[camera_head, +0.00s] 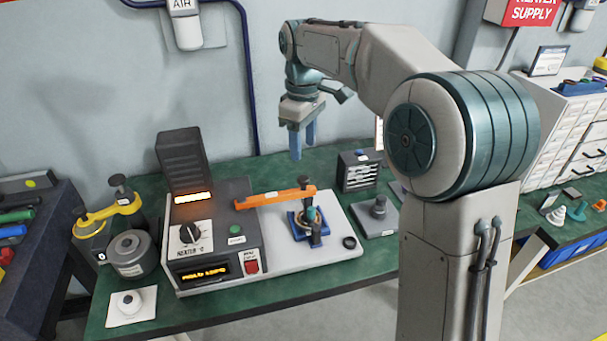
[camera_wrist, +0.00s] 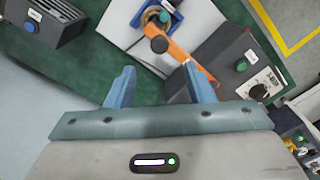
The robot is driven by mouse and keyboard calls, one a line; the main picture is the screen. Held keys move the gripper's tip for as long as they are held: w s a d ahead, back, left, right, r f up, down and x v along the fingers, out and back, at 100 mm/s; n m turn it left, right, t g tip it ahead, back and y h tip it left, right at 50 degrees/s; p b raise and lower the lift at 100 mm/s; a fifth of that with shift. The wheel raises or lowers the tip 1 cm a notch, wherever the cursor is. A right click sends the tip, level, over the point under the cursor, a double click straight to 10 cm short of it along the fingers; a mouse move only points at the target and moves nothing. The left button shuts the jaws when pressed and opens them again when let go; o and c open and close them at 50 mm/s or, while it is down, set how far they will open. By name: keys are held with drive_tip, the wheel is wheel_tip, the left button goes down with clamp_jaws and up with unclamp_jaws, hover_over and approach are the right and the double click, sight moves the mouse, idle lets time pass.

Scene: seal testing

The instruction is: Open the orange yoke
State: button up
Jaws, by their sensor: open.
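The heater box (camera_head: 205,240) with dial, display and red switch stands left of the yoke, with a tall dark block (camera_head: 182,160) behind. A yellow-handled device (camera_head: 108,215) is far left.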

sight(304, 178)
wheel_tip(304, 178, down, 9)
drive_tip(key=shift+r, duration=0.1)
idle(0.3)
clamp_jaws()
